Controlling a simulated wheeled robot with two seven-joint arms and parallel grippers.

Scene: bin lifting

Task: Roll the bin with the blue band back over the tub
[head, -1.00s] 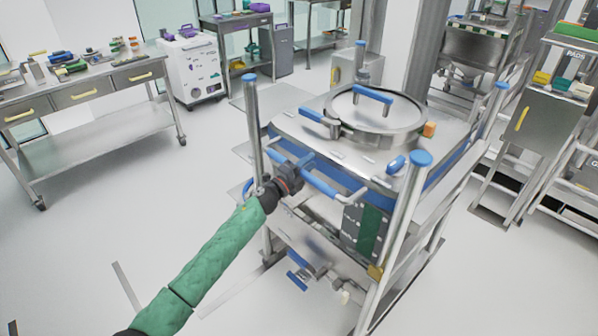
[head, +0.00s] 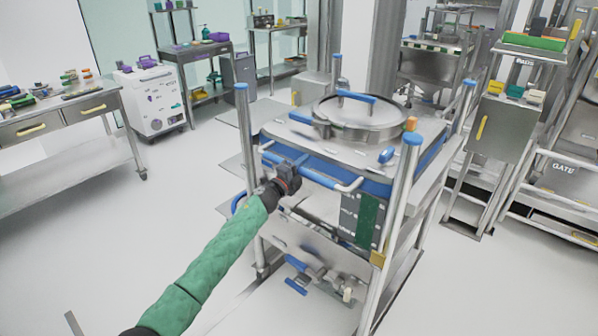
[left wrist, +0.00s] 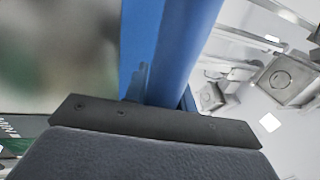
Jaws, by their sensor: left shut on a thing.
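The bin with the blue band (head: 436,152) stands in the middle of the head view, a steel bin on a wheeled frame. It has a round lid with a blue handle on top and a blue-gripped push bar on its near side. My left gripper (head: 290,172) is shut on the blue push bar (head: 318,178). In the left wrist view the blue bar (left wrist: 172,50) runs up from between the jaws. My right gripper is not in view. I cannot make out the tub for certain.
A steel workbench (head: 60,118) with tools stands at the left, and a white wheeled cabinet (head: 150,100) behind it. Steel racks and a cabinet (head: 497,125) stand close on the right. The floor (head: 110,240) at the left front is clear.

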